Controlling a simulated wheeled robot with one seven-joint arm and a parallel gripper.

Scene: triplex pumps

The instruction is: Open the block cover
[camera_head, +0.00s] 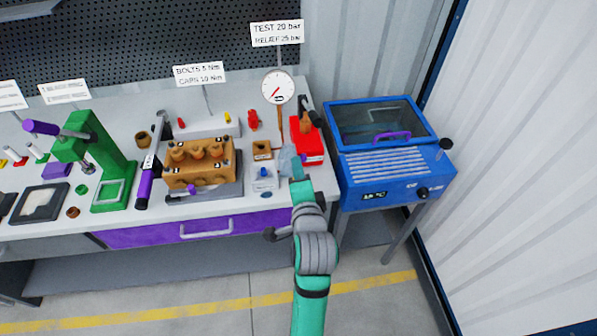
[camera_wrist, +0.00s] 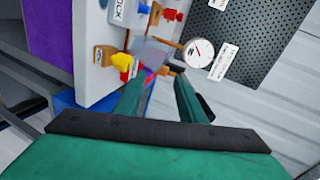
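The brown pump block (camera_head: 200,168) stands on a grey base on the bench, with several round caps on its top and a purple knob (camera_head: 192,189) at its front. I cannot tell which part of it is the cover. My gripper (camera_head: 291,162) is to the right of the block, apart from it, above the bench near the red box. In the wrist view my gripper (camera_wrist: 163,66) has its two fingers apart, with nothing clearly held between them. The block is not clearly visible in the wrist view.
A red box (camera_head: 309,142) and a small white box (camera_head: 264,180) are close to my gripper. A pressure gauge (camera_head: 278,87) stands behind. A torque wrench (camera_head: 146,180) and a green press (camera_head: 105,165) are left of the block. A blue machine (camera_head: 390,160) stands right.

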